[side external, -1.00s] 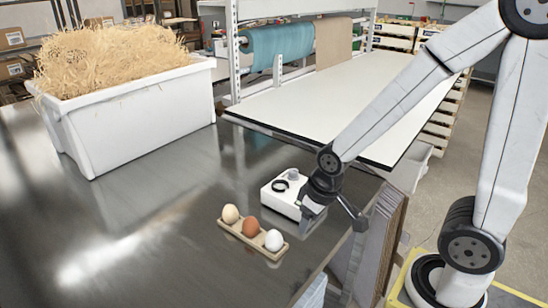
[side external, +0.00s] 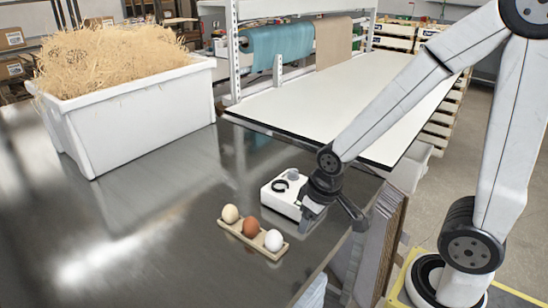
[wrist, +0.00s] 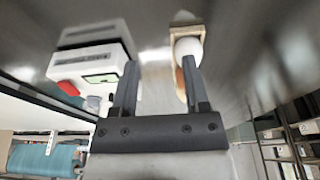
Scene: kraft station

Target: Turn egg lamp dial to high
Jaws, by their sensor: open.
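The egg lamp (side external: 287,190) is a small white box on the steel table, with a black ring and a grey knob (side external: 293,174) on top. Its far right side is hidden behind my gripper. In the wrist view the lamp (wrist: 90,58) is at the left, with a lit greenish panel (wrist: 101,78), a red part (wrist: 69,88) and a grey knob-like part (wrist: 95,102) near the left finger. The dial's setting cannot be read. My gripper (side external: 333,217) is open and empty beside the lamp's right side; its spread fingers show in the wrist view (wrist: 162,84).
A wooden holder (side external: 234,233) with three eggs, cream, brown and white (side external: 274,240), stands just in front of the lamp. A white bin (side external: 140,118) of straw is at the back left. The table's right edge is near my gripper. The left middle is clear.

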